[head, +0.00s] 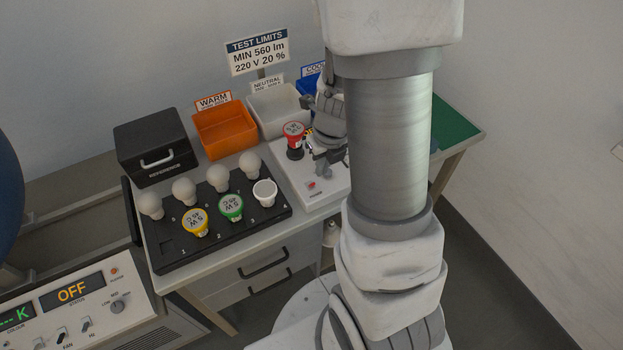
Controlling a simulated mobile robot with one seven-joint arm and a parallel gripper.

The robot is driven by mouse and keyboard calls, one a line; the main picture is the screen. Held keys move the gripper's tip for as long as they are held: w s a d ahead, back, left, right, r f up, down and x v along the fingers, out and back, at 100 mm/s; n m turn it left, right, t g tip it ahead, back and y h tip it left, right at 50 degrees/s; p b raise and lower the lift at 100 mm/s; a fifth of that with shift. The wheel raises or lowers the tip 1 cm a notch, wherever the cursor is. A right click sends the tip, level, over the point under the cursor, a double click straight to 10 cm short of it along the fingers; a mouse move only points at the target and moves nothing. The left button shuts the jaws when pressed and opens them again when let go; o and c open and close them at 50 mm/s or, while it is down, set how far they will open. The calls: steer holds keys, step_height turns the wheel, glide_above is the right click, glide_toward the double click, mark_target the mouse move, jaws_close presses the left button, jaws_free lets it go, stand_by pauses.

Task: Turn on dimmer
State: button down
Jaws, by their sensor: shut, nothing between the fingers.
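A white box (311,201) stands on the bench, with a small red switch (311,185) near its front edge. A small label beside the switch is too small to read, so I cannot tell for sure that this is the dimmer. A red-collared bulb (293,132) stands upright on a dark holder on the same box. My gripper (323,163) is over the box, right of the red bulb and just behind the switch. It looks shut and empty. My arm hides the box's right side, and I cannot tell whether the fingers touch it.
A black tray (273,212) holds several bulbs left of the box. Behind are an orange bin (224,129), a white bin (274,111), a blue bin (308,84) and a black case (155,146). A console at lower left has a display (72,291) reading OFF.

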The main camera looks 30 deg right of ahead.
mark_target(312, 185)
steer(key=f+b, duration=0.1)
steer(key=f, duration=0.2)
steer(key=w+f+b, duration=0.1)
steer(key=f+b, duration=0.1)
steer(key=f, duration=0.1)
steer(key=f+b, duration=0.1)
steer(key=f, duration=0.3)
steer(key=shift+w+b, duration=0.3)
steer(key=shift+w, duration=0.1)
steer(key=shift+r+p, duration=0.3)
steer(key=shift+p, duration=0.4)
steer(key=shift+w+a+g+p, duration=0.1)
steer(key=shift+w+g+p, duration=0.05)
steer(key=shift+g+p, duration=0.15)
